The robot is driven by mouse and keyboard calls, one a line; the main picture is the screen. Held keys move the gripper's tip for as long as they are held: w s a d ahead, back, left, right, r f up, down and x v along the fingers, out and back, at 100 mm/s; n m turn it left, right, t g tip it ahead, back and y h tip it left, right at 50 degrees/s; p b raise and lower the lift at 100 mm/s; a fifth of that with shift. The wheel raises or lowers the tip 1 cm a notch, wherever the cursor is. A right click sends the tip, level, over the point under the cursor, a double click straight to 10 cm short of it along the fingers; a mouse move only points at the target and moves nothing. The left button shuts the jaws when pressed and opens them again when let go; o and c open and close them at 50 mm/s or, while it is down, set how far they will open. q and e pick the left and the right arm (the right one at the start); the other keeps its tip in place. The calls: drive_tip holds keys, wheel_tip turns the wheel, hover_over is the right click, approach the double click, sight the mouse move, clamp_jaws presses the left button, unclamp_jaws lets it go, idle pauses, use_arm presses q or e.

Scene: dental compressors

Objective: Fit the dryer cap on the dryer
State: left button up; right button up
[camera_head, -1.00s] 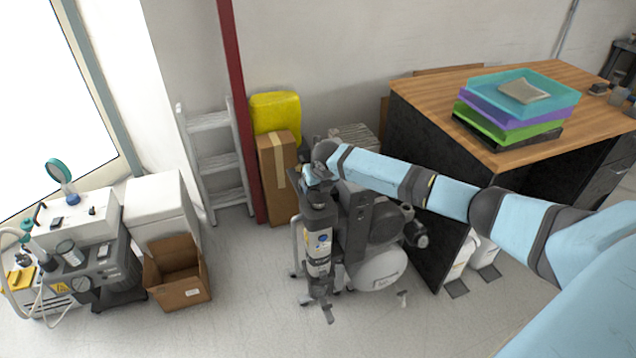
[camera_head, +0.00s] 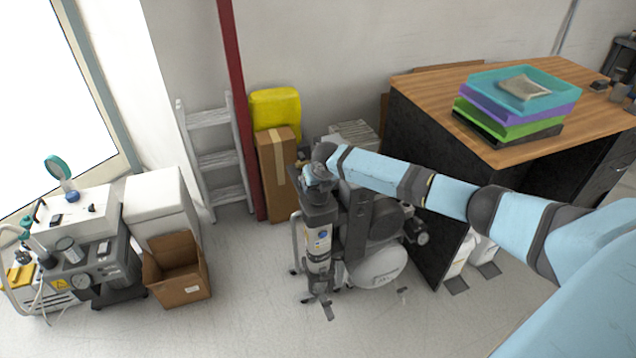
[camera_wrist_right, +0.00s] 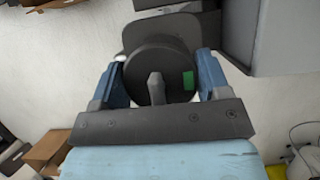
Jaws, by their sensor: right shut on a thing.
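The dryer (camera_head: 318,246) is the upright grey cylinder with a label, on the front left of the compressor unit. My right gripper (camera_wrist_right: 160,80) is shut on the dryer cap (camera_wrist_right: 150,72), a dark round piece with a raised bar and a green patch, held between the blue fingers in the right wrist view. In the head view my right gripper (camera_head: 318,186) is at the top of the dryer. The gripper and wrist largely hide the cap there, so I cannot tell whether it is seated. My left gripper is not in view.
The compressor's tank (camera_head: 380,268) and motor stand just right of the dryer. A desk with stacked trays (camera_head: 515,105) is at the right. A tall cardboard box (camera_head: 277,175) stands behind. An open box (camera_head: 178,275) lies left, with clear floor between.

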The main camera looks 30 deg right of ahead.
drive_tip(key=shift+f+b, duration=0.4)
drive_tip(key=shift+f, duration=0.7)
drive_tip(key=o, duration=1.1)
drive_tip(key=shift+c, duration=0.2)
drive_tip(key=p+v, duration=0.1)
drive_tip(key=v, duration=1.3)
